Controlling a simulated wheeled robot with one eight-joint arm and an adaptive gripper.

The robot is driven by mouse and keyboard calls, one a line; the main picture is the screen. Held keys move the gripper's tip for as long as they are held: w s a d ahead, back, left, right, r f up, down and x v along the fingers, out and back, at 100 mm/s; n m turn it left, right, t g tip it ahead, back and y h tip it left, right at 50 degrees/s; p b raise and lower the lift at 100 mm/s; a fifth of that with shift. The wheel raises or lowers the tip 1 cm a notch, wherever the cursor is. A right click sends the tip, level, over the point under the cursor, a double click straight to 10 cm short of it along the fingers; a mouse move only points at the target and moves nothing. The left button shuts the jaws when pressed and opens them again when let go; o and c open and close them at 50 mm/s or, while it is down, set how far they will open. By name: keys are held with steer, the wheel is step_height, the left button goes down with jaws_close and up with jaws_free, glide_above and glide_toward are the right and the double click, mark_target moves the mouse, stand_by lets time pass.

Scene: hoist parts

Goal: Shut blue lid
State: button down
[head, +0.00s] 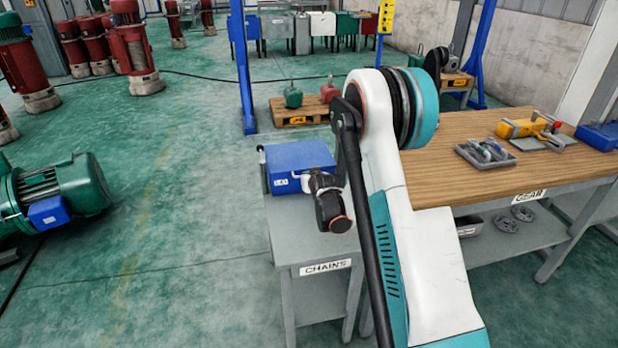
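A blue box (284,183) stands on the grey table marked CHAINS. Its blue lid (300,155) shows as a broad flat top, and a small white handle or latch is on the front. I cannot tell whether the lid is fully down or slightly raised. My gripper (322,186) is at the box's front right corner, at the end of my dark wrist. The wrist covers that corner. I cannot make out the fingers, whether they touch the box, or whether they are open.
A wooden bench (455,180) marked GEAR at right holds a grey tray (486,155), a yellow tool (525,128) and another blue box (600,138). A green motor (60,195) lies on the floor at left. The floor between motor and table is clear.

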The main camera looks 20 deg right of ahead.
steer(key=shift+r, duration=0.1)
stand_by(0.3)
step_height(320, 180, up, 4)
steer(key=s+p, duration=0.1)
steer(key=p, duration=0.1)
steer(key=s+a+f+p, duration=0.1)
steer(key=s+a+f, duration=0.1)
steer(key=s+f, duration=0.45)
steer(key=s+a+r+g, duration=0.1)
steer(key=s+a+r, duration=0.25)
steer(key=r, duration=0.35)
steer(key=s+a+r+n+y, duration=0.1)
steer(key=s+a+r, duration=0.2)
steer(key=s+r, duration=0.3)
steer(key=s+a+r+g, duration=0.1)
steer(key=s+a+r, duration=0.25)
steer(key=r, duration=0.45)
steer(key=s+a+r+g, duration=0.1)
steer(key=s+a+r, duration=0.1)
steer(key=s, duration=1)
steer(key=s+a+r+n+g+y, duration=0.1)
steer(key=s+a, duration=0.3)
steer(key=s, duration=0.9)
steer(key=shift+s+a+r+g, duration=0.15)
steer(key=shift+s+r+g, duration=0.2)
steer(key=shift+r, duration=0.5)
